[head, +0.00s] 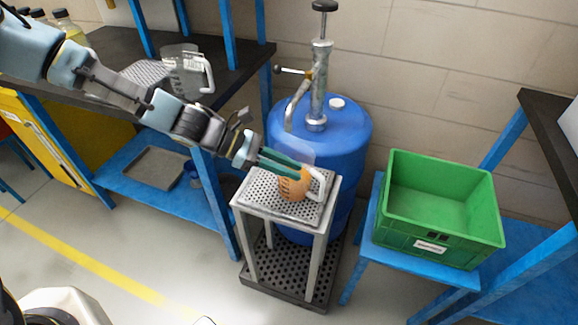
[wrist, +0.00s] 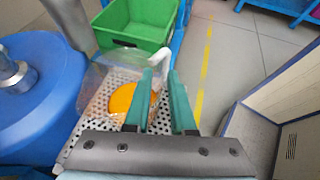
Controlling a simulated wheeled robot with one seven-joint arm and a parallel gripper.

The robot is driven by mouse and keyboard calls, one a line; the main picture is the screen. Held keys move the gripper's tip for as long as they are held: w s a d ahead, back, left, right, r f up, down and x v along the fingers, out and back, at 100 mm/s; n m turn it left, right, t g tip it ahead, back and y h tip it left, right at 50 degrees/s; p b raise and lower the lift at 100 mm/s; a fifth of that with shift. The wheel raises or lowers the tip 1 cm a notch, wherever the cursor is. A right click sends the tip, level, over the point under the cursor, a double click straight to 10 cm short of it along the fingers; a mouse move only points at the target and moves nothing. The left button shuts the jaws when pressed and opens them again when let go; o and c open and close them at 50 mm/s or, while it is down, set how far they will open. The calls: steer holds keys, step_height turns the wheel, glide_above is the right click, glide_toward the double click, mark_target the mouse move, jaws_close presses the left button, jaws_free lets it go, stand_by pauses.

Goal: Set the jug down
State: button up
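The jug (head: 293,187) is clear with orange liquid in it and a white handle. It is at the perforated top of a small metal stand (head: 262,194); I cannot tell whether its base touches the top. The jug (wrist: 122,98) also shows in the wrist view, left of my fingers. My gripper (head: 300,172) has teal fingers and reaches in from the left. In the wrist view the white handle lies between the fingertips of my gripper (wrist: 160,74), which look closed on it. The fingers hide part of the jug and handle.
A blue drum (head: 350,128) with a pump stands right behind the stand. A green crate (head: 440,232) sits on a blue shelf to the right. Another clear jug (head: 184,78) is on the dark bench (head: 232,47) at left. Bare stand top shows left of the jug.

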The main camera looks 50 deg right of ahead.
steer(key=shift+o, duration=1.2)
steer(key=shift+r, duration=0.1)
steer(key=shift+w+r, duration=0.1)
steer(key=b+v, duration=0.1)
steer(key=v, duration=1.1)
